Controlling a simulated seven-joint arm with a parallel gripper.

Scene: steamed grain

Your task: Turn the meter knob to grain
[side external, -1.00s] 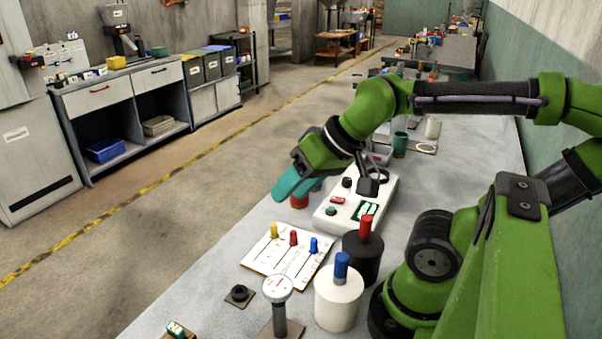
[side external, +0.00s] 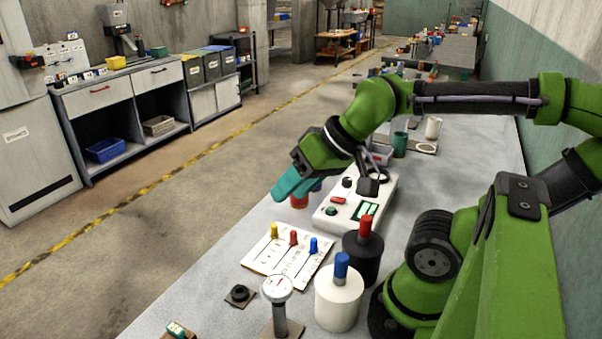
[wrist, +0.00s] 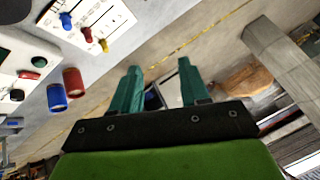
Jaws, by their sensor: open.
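The meter is a white box (side external: 325,215) on the bench, with a green display (side external: 366,211), a red button (side external: 338,200), a green knob (side external: 331,211) and a black knob (side external: 347,182). In the wrist view the box (wrist: 32,52) is at the left edge, with its black knob (wrist: 17,95) visible. Labels on it are too small to read. My gripper (side external: 283,191) is above the bench at the far left side of the box, apart from it. In the wrist view its two teal fingers (wrist: 160,88) are spread with nothing held between them.
A slider panel (side external: 286,256) with yellow, red and blue handles lies in front of the box. A black cylinder (side external: 362,258), a white cylinder (side external: 338,302) and a round gauge (side external: 278,290) stand nearby. A red cylinder (side external: 299,201) is close below my gripper.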

